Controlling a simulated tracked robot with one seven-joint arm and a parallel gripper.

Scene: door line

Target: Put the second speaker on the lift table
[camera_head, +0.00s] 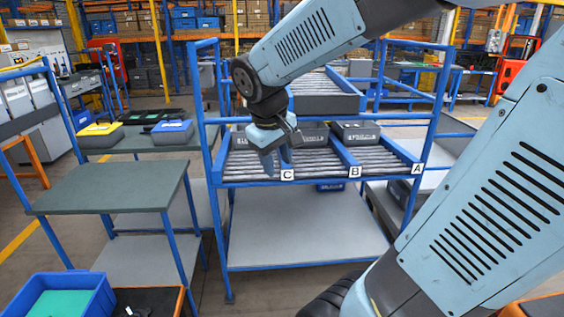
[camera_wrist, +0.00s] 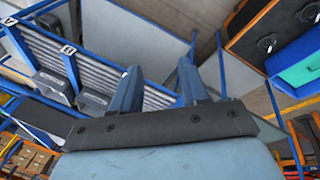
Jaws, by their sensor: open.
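My gripper (camera_head: 276,162) is open and empty, pointing down in front of the roller rack near label C. Its two spread fingers show in the wrist view (camera_wrist: 158,88) with nothing between them. Two round dark parts that look like speakers (camera_wrist: 267,43) (camera_wrist: 306,10) sit on a black, orange-edged surface (camera_wrist: 245,30) at the upper right of the wrist view. That surface is partly cut off at the bottom of the head view (camera_head: 172,298). A grey-green-topped table with blue legs (camera_head: 110,187) stands left of the rack; its top is bare. I cannot tell whether it is the lift table.
The blue roller rack (camera_head: 245,170) has lanes labelled A, B and C, with grey bins (camera_head: 355,132) at the back. A blue bin with a green bottom (camera_head: 60,297) is at the lower left. Yellow-topped (camera_head: 98,130) and grey-blue cases (camera_head: 172,132) lie on a farther table.

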